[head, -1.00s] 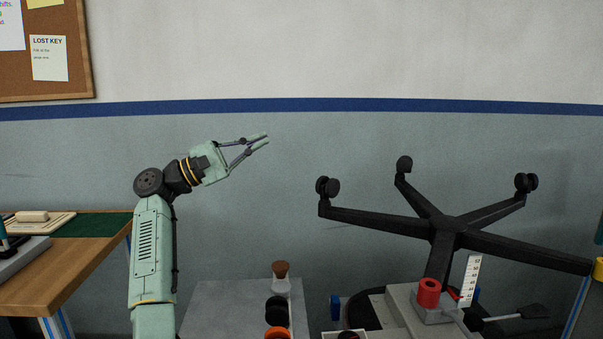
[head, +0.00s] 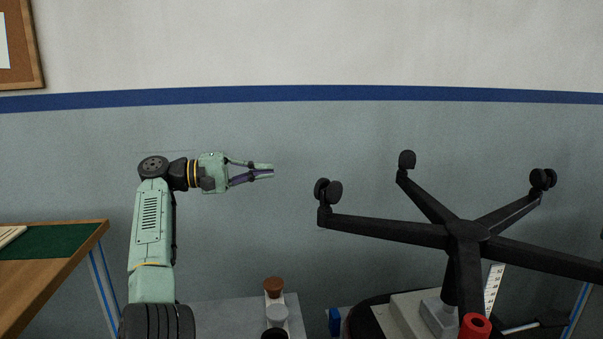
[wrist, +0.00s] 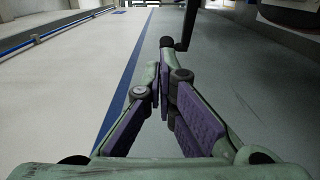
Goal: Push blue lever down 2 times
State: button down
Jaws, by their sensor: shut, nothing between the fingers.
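A small blue part (head: 334,321) shows low in the head view, left of the round black chair seat; I cannot tell whether it is the blue lever. My gripper (head: 271,171) is raised in front of the wall, pointing right, well above and to the left of the blue part. It holds nothing. In the wrist view the fingers (wrist: 165,75) come together at their tips. No blue lever can be made out in the wrist view.
An upturned chair base (head: 465,236) with black casters stands to the right of my gripper. A red cylinder (head: 475,326) is at the lower edge. A grey surface (head: 220,313) holds small capped items. A wooden table (head: 45,280) is at left. Space around my gripper is clear.

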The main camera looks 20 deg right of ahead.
jog(key=p+x, duration=0.1)
jog(key=x, duration=0.9)
jog(key=s+a, duration=0.1)
jog(key=s+a+p, duration=0.1)
jog(key=s, duration=0.1)
jog(key=shift+s+a, duration=0.1)
jog(key=shift+s, duration=0.05)
